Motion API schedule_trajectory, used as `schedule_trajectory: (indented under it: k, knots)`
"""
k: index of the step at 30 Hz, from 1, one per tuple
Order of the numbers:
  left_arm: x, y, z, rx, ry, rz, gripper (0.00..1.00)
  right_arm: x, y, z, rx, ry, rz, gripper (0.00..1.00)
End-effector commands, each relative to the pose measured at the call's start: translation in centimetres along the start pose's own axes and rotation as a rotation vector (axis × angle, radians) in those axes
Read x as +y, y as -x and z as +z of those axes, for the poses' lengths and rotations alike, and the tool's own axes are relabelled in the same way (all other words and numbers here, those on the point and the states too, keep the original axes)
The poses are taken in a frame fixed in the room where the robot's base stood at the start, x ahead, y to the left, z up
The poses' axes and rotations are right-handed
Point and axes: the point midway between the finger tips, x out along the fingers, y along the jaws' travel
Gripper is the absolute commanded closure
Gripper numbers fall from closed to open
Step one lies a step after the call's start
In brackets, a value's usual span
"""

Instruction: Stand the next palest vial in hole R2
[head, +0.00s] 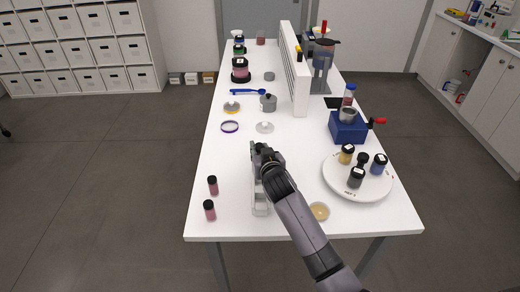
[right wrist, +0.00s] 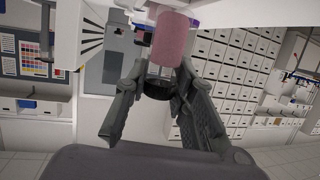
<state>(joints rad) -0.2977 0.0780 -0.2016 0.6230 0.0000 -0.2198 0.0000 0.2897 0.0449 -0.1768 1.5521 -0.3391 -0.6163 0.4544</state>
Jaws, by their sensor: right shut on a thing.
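My right gripper (head: 262,153) is over the far end of a narrow white rack (head: 260,209). In the right wrist view the gripper (right wrist: 160,92) is shut on the black cap of a pale pink vial (right wrist: 172,38). The held vial is hidden behind the gripper in the head view, so its height over the rack cannot be told. Two darker pink vials with black caps, a farther one (head: 213,186) and a nearer one (head: 209,211), stand on the table left of the rack. Hole R2 and any hole labels cannot be made out. My left gripper is not in view.
A round white turntable (head: 337,185) with several dark-capped jars stands right of my arm. A yellowish dish (head: 319,211) lies near the front edge. A blue device (head: 348,127) and a white divider (head: 294,70) stand farther back. Table between vials and rack is clear.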

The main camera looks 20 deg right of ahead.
Motion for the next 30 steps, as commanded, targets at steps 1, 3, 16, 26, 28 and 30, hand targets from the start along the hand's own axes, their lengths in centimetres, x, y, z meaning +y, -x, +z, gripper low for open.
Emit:
schedule_trajectory:
  k: [1, 3, 16, 26, 28, 30]
  knots:
    - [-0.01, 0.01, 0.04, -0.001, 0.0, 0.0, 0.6, 0.0, 0.01, -0.01, 0.0, 0.0, 0.0, 1.0]
    - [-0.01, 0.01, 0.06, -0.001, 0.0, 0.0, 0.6, 0.0, 0.01, -0.01, 0.0, 0.0, 0.0, 1.0]
    - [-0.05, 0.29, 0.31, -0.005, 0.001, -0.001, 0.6, 0.04, 0.01, 0.01, -0.001, -0.005, 0.0, 1.0]
    - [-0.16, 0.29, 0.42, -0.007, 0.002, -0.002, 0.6, 0.0, 0.01, 0.0, 0.0, -0.005, -0.001, 1.0]
    - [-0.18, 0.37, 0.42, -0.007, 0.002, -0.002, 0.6, 0.0, 0.03, -0.04, 0.0, -0.005, -0.001, 1.0]
    - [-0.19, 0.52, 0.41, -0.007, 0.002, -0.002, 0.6, -0.01, 0.05, -0.06, -0.001, -0.005, -0.001, 1.0]
